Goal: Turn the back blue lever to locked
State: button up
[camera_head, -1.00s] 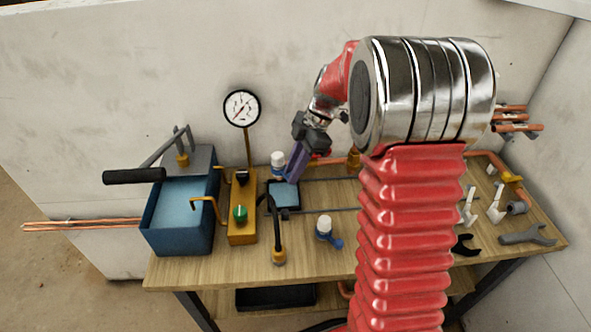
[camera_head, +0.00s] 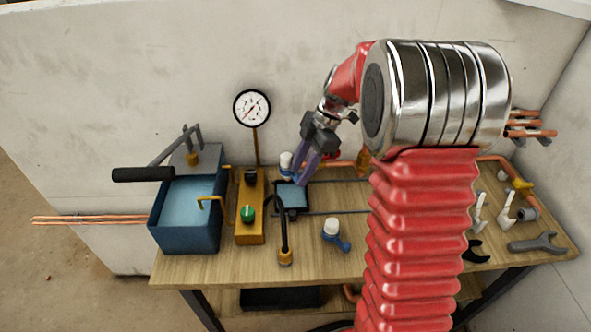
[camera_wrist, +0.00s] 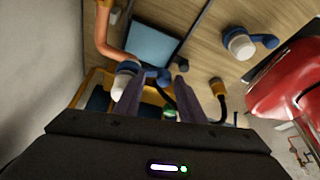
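The back blue lever sits on a valve with a white cap (camera_head: 286,160) at the back of the bench, beside a tray. In the wrist view the blue lever (camera_wrist: 155,74) points right from the white-capped valve (camera_wrist: 126,70). My gripper (camera_head: 304,172) has two purple fingers, pointing down just right of this valve. In the wrist view the fingers (camera_wrist: 160,82) are apart, with the lever near their tips; I cannot tell whether they touch it. In the head view the fingers partly hide the lever.
A second blue lever (camera_head: 343,244) with a white cap stands nearer the front. A blue tank (camera_head: 186,235) with a black handle (camera_head: 143,174), a yellow block (camera_head: 250,225) and a gauge (camera_head: 252,108) stand left. A black hose (camera_head: 284,225) rises in front. Wrenches (camera_head: 535,245) lie right.

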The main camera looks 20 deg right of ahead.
jog(key=shift+r, duration=0.15)
notch_tip(320, 180, up, 10)
dwell(0.5)
jog(key=shift+f, duration=0.2)
notch_tip(320, 180, down, 4)
jog(key=s+d+m+h, duration=0.1)
jog(key=s+m, duration=0.2)
jog(key=m, duration=0.6)
jog(key=s+a+r+m+t+h, duration=0.1)
jog(key=s+a+r+m+t, duration=0.1)
jog(key=s, duration=0.5)
jog(key=s+a+r+m+t+h, duration=0.1)
jog(key=s+a+r+m, duration=0.1)
jog(key=s+m, duration=0.2)
jog(key=s+a+r+m+t+h, duration=0.1)
jog(key=s+a+r+m+t, duration=0.1)
jog(key=s, duration=0.9)
jog(key=shift+a+m+t, duration=0.3)
jog(key=shift+a+m, duration=0.2)
jog(key=shift+a, duration=0.1)
